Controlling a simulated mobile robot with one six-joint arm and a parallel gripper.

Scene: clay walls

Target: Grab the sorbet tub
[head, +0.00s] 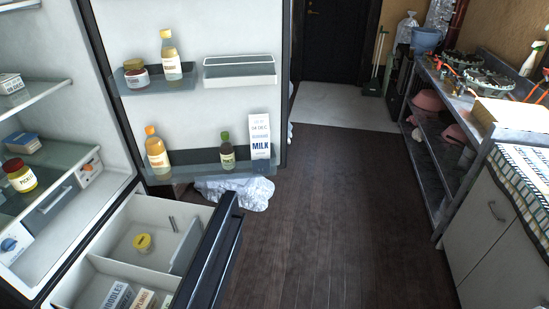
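A small yellow tub (142,243) sits in the back compartment of the pulled-out lower drawer (128,214); it may be the sorbet tub, but its label is too small to read. The tub stands apart from the drawer walls with open space around it. A divider separates it from the front compartment, which holds boxes (117,296), one marked "NOODLES" as far as I can read. My gripper is not in view.
The fridge door (190,25) stands open above the drawer, its shelves holding bottles, a jar and a milk carton (260,137). A crumpled plastic bag (235,192) lies on the floor behind the drawer. Dark wooden floor (330,215) is clear up to the metal shelving (440,150) at right.

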